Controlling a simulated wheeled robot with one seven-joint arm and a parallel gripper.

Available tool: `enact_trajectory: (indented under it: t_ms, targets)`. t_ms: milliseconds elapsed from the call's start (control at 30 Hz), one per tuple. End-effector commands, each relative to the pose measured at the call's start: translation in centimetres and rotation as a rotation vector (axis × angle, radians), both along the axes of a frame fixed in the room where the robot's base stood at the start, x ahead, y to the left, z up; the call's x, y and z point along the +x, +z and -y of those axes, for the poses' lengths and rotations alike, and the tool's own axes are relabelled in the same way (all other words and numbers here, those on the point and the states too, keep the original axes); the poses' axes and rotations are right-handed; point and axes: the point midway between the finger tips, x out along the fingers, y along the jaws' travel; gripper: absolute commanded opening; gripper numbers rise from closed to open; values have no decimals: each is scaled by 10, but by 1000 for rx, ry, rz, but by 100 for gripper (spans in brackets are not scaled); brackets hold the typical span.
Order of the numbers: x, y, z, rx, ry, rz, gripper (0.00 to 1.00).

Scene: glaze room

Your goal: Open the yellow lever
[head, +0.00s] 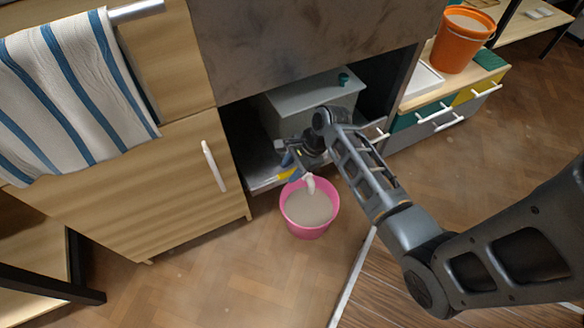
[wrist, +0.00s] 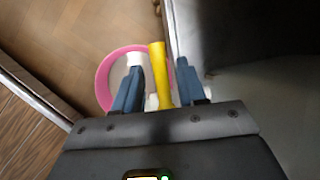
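The yellow lever (wrist: 160,75) stands between the two blue-grey fingers of my gripper (wrist: 158,82) in the wrist view. Gaps show on both sides of it, so the gripper looks open around it, not closed on it. In the head view the lever (head: 287,174) is a small yellow piece under the fingertips, beside a white spout (head: 310,184). The dark wrist hides part of the lever's mount. The spout points down over a pink bucket (head: 311,229) holding greyish-beige contents.
A grey box (head: 310,95) sits in the open bay around my arm. A wooden cabinet (head: 180,190) with a white handle stands left, with a striped towel (head: 70,90) above. An orange bucket (head: 462,40) stands on the right counter. Floor is clear in front.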

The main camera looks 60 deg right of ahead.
Motion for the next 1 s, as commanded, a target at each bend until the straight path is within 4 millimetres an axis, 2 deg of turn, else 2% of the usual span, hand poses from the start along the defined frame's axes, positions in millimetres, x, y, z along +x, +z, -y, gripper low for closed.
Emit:
enact_trajectory:
  t_ms: [67, 400, 1000]
  targets:
    - [0, 0, 0, 0, 0, 0, 32]
    - [0, 0, 0, 0, 0, 0, 0]
    - [-1, 1, 0, 1, 16, -2, 0]
